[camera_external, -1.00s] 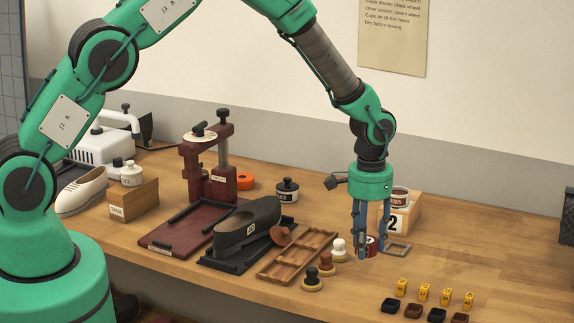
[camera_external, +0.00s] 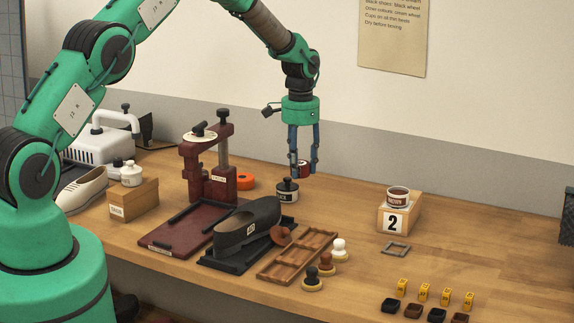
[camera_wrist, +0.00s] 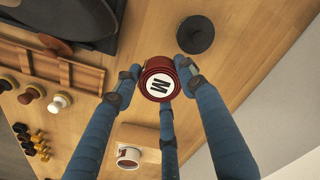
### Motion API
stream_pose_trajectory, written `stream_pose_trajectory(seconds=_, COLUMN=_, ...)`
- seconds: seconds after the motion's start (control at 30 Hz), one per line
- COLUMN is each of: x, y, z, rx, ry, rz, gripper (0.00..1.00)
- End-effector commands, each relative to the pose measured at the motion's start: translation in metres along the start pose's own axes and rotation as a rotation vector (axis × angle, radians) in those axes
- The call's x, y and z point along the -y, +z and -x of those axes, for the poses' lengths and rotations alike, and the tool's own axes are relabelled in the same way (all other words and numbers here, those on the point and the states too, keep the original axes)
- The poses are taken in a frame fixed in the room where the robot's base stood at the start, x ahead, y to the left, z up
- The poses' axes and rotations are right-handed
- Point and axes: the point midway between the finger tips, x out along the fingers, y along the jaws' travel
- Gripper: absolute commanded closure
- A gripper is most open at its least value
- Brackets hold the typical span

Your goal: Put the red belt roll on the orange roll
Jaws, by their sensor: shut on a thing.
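My gripper (camera_external: 303,170) is shut on the red belt roll (camera_external: 304,168), holding it in the air above the back of the bench. In the wrist view the red roll (camera_wrist: 158,80) sits between my blue fingers, with a white disc marked M facing the camera. The orange roll (camera_external: 245,181) lies on the bench behind the dark red press, to the left of my gripper and lower. Part of the orange roll is hidden by the press post. It is not visible in the wrist view.
A dark jar (camera_external: 287,190) stands just below my gripper, right of the orange roll. The dark red press (camera_external: 222,160) rises to the left. A black shoe (camera_external: 245,228) on a stand is in front. A wooden block marked 2 (camera_external: 412,218) carries a tin at the right.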

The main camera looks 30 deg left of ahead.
Motion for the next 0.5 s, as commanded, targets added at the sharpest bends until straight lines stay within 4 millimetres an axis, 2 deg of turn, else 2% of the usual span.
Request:
stream_pose_trajectory(seconds=0.03, x=0.024, y=0.002, z=0.003, rx=-0.001, ry=0.0, rz=0.004, gripper=0.87)
stream_pose_trajectory(seconds=0.3, x=0.132, y=0.017, z=0.017, rx=-0.001, ry=-0.001, rz=-0.003, gripper=0.87)
stream_pose_trajectory(seconds=0.5, x=0.192, y=0.032, z=0.025, rx=0.0, ry=-0.001, rz=-0.009, gripper=0.87)
